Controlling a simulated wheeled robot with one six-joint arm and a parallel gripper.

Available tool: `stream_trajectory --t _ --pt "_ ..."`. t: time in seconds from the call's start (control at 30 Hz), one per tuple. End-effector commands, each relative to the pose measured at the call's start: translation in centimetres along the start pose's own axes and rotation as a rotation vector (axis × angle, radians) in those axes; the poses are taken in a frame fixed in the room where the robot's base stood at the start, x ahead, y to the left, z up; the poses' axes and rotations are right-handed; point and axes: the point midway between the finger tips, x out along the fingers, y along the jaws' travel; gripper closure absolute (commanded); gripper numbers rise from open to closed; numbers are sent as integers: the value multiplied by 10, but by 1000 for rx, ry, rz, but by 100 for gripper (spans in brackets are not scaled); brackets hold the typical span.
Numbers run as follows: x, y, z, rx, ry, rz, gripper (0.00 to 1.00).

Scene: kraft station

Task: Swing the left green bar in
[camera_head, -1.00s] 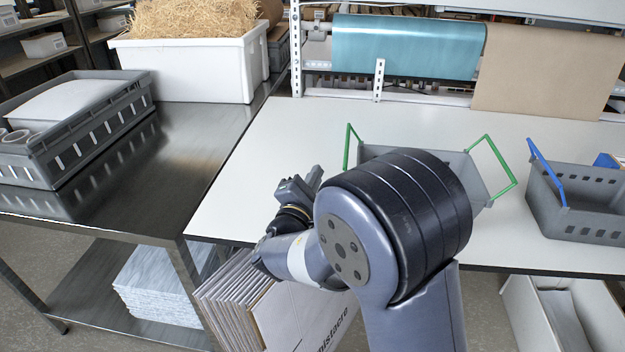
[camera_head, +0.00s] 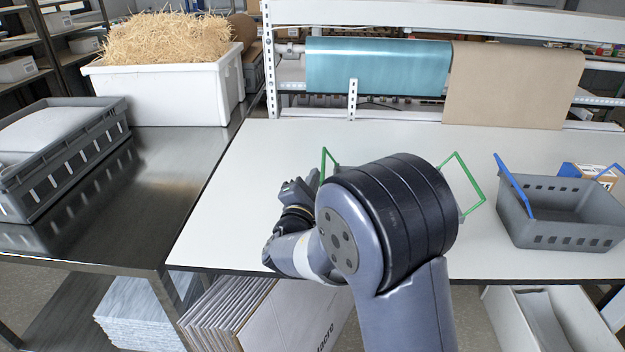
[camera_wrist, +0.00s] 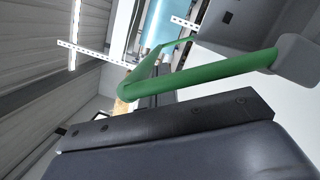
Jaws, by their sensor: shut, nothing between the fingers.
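The left green bar (camera_head: 323,166) stands up at the left end of a grey crate, swung outward. In the wrist view the green bar (camera_wrist: 205,78) runs close above my gripper's dark finger, and part of the grey crate (camera_wrist: 240,22) shows at the upper right. The right green bar (camera_head: 466,181) leans outward at the crate's right end. My gripper (camera_head: 302,187) is shut and empty, just left of the left green bar; I cannot tell whether it touches. My arm hides most of the crate in the head view.
A grey crate with blue bars (camera_head: 560,237) stands on the white table (camera_head: 230,212) to the right. A steel bench (camera_head: 165,160) at left holds a white bin of straw (camera_head: 165,95) and a grey crate (camera_head: 65,170). Teal and brown paper rolls hang behind. The table's left part is clear.

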Motion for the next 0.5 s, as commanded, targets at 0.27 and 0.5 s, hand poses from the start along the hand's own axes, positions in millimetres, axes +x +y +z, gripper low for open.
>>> stream_trajectory --t 0.27,0.5 --pt "0 0 2 51 -1 -12 100" --pt "1 1 5 84 -1 -19 100"
